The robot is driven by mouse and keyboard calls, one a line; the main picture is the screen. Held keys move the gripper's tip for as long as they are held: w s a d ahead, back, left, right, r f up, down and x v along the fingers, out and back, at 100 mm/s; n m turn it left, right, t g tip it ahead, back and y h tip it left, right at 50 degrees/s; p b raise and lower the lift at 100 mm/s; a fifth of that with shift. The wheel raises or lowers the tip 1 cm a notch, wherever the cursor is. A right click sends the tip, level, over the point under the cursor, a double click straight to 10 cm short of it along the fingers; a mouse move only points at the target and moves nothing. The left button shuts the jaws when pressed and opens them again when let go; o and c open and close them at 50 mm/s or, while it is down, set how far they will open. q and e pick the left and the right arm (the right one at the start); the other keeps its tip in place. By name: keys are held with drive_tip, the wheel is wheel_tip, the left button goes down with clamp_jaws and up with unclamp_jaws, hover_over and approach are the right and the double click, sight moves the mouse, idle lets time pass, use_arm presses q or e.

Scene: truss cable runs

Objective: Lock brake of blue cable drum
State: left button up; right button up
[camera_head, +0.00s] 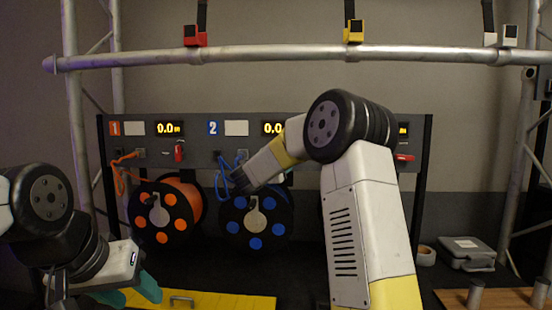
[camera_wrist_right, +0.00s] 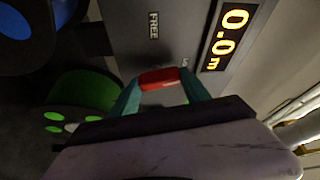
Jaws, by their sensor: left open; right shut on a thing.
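The blue cable drum (camera_head: 256,220) hangs under section 2 of the grey panel (camera_head: 203,148). It also shows at the top left of the right wrist view (camera_wrist_right: 28,35). A red brake handle (camera_wrist_right: 160,78) sits below the 0.0 display, with a FREE label (camera_wrist_right: 153,25) to one side. My right gripper (camera_wrist_right: 160,90) is shut on this handle, a teal finger at each end. In the head view my right arm hides that handle and the fingers. My left gripper (camera_head: 130,292) is open and empty at the lower left.
The orange drum (camera_head: 162,216) hangs left of the blue one. A green drum (camera_wrist_right: 72,110) shows in the right wrist view. A truss bar (camera_head: 270,54) crosses above the panel. A yellow board (camera_head: 225,300) lies at the front. A grey case (camera_head: 467,252) stands right.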

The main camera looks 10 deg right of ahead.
drive_tip(key=shift+m+g, duration=0.5)
drive_tip(key=shift+m, duration=0.7)
drive_tip(key=o, duration=1.4)
drive_tip(key=shift+y, duration=0.3)
drive_tip(key=shift+v, duration=3.9)
